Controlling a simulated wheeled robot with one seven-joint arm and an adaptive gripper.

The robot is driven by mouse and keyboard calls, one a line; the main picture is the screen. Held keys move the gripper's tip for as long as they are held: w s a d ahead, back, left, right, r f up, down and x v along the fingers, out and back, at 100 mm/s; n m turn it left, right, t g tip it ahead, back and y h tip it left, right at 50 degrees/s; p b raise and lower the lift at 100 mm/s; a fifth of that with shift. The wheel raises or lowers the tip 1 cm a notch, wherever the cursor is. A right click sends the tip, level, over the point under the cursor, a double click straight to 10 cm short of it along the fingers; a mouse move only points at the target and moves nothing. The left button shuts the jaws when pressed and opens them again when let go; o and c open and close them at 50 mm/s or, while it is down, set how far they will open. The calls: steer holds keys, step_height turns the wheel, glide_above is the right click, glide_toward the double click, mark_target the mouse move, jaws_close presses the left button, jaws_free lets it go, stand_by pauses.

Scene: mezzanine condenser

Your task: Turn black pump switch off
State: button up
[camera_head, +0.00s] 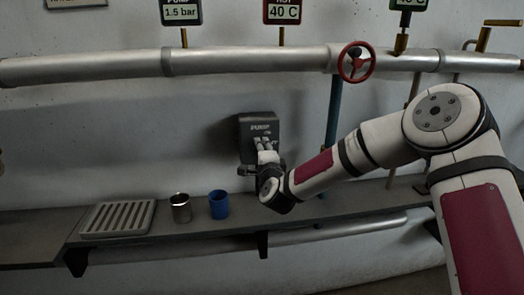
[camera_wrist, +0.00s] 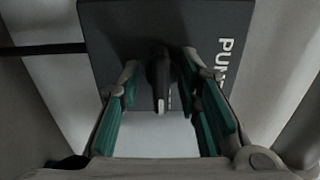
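The black pump switch (camera_head: 259,128) is a dark box with "PUMP" lettering, mounted on the wall above the shelf. In the wrist view the dark switch box (camera_wrist: 120,35) fills the upper middle, with its lettering turned sideways at the right. Its dark lever (camera_wrist: 159,78), with a pale end, points toward the camera. My gripper (camera_head: 265,150) is right in front of the switch box. In the wrist view my gripper (camera_wrist: 161,72) is open, with one green-padded finger on each side of the lever. The right finger looks nearer to the lever; contact cannot be told.
A metal cup (camera_head: 180,208), a blue cup (camera_head: 219,205) and a slatted tray (camera_head: 117,217) stand on the shelf (camera_head: 330,205) to the left. A red valve wheel (camera_head: 356,63) sits on the pipe (camera_head: 250,62) above, near my arm. A blue pipe (camera_head: 333,110) runs down right of the switch.

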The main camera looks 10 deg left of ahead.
steer(key=shift+s, duration=0.1)
steer(key=v, duration=1.2)
steer(key=shift+r, duration=0.1)
